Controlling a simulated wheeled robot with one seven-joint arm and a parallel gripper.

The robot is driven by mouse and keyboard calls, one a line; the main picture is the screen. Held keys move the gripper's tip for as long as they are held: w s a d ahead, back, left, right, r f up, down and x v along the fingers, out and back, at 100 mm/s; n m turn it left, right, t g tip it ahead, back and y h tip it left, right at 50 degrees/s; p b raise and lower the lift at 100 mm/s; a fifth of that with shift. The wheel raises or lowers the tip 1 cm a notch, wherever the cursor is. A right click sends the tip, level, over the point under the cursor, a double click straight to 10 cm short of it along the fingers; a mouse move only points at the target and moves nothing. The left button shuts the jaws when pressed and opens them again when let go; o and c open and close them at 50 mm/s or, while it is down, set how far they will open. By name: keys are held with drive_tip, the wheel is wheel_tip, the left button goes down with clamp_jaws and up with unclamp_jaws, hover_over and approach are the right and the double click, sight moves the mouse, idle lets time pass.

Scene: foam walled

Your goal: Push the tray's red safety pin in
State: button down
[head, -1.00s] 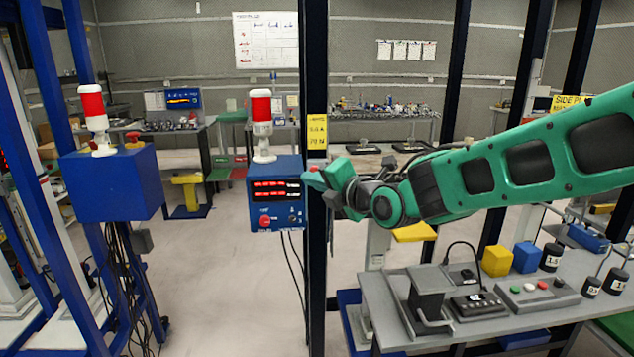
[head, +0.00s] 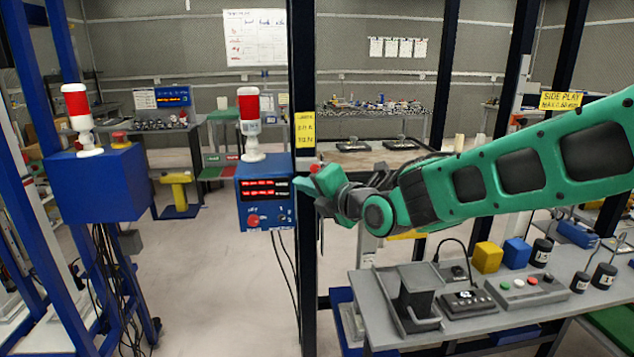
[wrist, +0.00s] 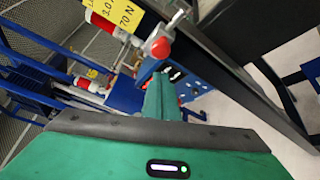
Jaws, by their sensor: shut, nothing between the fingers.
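My gripper (head: 299,185) has its green fingers shut and empty, in front of the dark post and beside the blue display box. In the wrist view the shut fingers (wrist: 160,98) point toward a small red knob (wrist: 160,47) on a metal shaft, which looks like the safety pin. A red spot that may be this pin (head: 316,167) shows just above the fingers in the head view. The fingertips appear a little apart from the knob; contact cannot be told. The tray itself cannot be made out.
The dark post (head: 303,240) with a yellow label (head: 305,133) stands close to my gripper. The blue display box (head: 265,190) carries a red-topped lamp and another red button (head: 253,220). A grey bench (head: 470,325) with instruments is at the lower right. Open floor lies left of the post.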

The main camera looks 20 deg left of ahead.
drive_tip(key=v, duration=0.9)
drive_tip(key=shift+s+f, duration=0.15)
drive_tip(key=shift+s, duration=0.45)
drive_tip(key=d+f+m+g+h, duration=0.1)
drive_tip(key=d+f+m+h, duration=0.45)
drive_tip(key=d, duration=0.85)
drive_tip(key=d+f+m+h, duration=0.2)
drive_tip(key=d+m, duration=0.6)
drive_tip(key=d, duration=0.5)
drive_tip(key=d+f+m+g+h, duration=0.1)
drive_tip(key=d+f+m+h, duration=0.45)
drive_tip(key=d, duration=0.85)
drive_tip(key=s+d+f+m+g, duration=0.1)
drive_tip(key=s+d+m+g, duration=0.2)
drive_tip(key=s+d+m, duration=0.8)
drive_tip(key=s+d+f+m+g, duration=0.1)
drive_tip(key=s+d+m+g, duration=0.1)
drive_tip(key=s+m, duration=0.3)
drive_tip(key=s+d+f+m+g, duration=0.1)
drive_tip(key=s+d+m, duration=0.3)
drive_tip(key=s, duration=0.8)
drive_tip(key=shift+d+m+g, duration=0.35)
drive_tip(key=shift+m+g, duration=0.25)
drive_tip(key=shift+g, duration=0.2)
